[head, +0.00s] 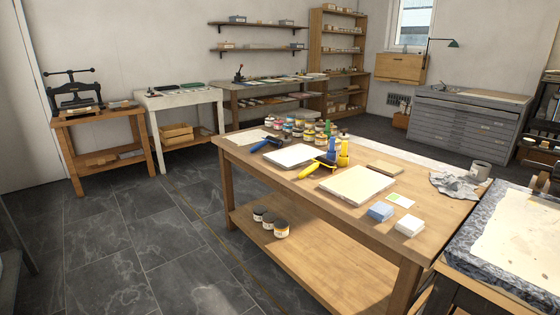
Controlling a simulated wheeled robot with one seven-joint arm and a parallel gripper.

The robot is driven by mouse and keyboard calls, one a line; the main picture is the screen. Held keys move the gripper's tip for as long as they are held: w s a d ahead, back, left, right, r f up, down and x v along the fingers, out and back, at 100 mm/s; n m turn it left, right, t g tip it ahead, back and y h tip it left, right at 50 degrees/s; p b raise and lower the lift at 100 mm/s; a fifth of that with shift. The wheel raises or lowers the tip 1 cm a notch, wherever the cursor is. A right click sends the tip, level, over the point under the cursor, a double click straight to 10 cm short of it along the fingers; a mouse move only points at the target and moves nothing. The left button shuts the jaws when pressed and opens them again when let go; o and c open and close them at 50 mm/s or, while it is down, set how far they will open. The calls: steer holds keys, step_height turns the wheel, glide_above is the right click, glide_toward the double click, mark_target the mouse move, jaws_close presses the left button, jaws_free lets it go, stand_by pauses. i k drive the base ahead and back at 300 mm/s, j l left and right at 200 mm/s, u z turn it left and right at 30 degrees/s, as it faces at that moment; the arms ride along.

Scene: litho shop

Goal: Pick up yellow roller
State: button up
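The yellow roller (309,171) lies on the wooden work table (440,214), between two pale flat slabs. Its yellow handle points toward the front left of the table. Its far end lies close to a blue and yellow upright container, and I cannot clearly tell where the roller stops. A blue-handled roller (268,144) lies farther back to the left. My gripper is not in view.
Pale slabs (357,184) (291,156) flank the roller. Upright yellow bottles (343,157) and several ink jars stand behind it. Blue and white boxes (381,211) (409,225) sit at the front right. Open dark tiled floor (130,240) lies left of the table.

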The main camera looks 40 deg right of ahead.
mark_target(310, 169)
steer(key=i+j, duration=0.1)
steer(key=i, duration=1.75)
steer(key=i+j+z, duration=0.1)
steer(key=i+z, duration=0.3)
steer(key=i, duration=0.15)
steer(key=i+j+z, duration=0.2)
steer(key=i+z, duration=0.2)
steer(key=i, duration=0.15)
steer(key=i+j+z, duration=0.4)
steer(key=i, duration=0.1)
